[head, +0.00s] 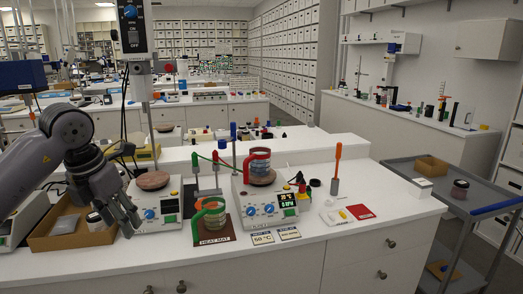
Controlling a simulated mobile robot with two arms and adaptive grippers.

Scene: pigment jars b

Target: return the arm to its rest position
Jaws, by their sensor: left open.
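My left gripper (121,222) is dark grey and hangs at the left of the white bench, with its fingers pointing down and to the right. It is open, and I see nothing between its fingers. From this angle it overlaps the right side of a cardboard tray (52,243) and the edge of a hotplate (170,212). I cannot tell its exact height above them. The arm comes in from the left edge. My right gripper is not in view.
A jar with a red clamp (258,160) stands on a hotplate with a lit display (270,211). A jar (95,222) is in the cardboard tray. A grey cart (465,198) stands right.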

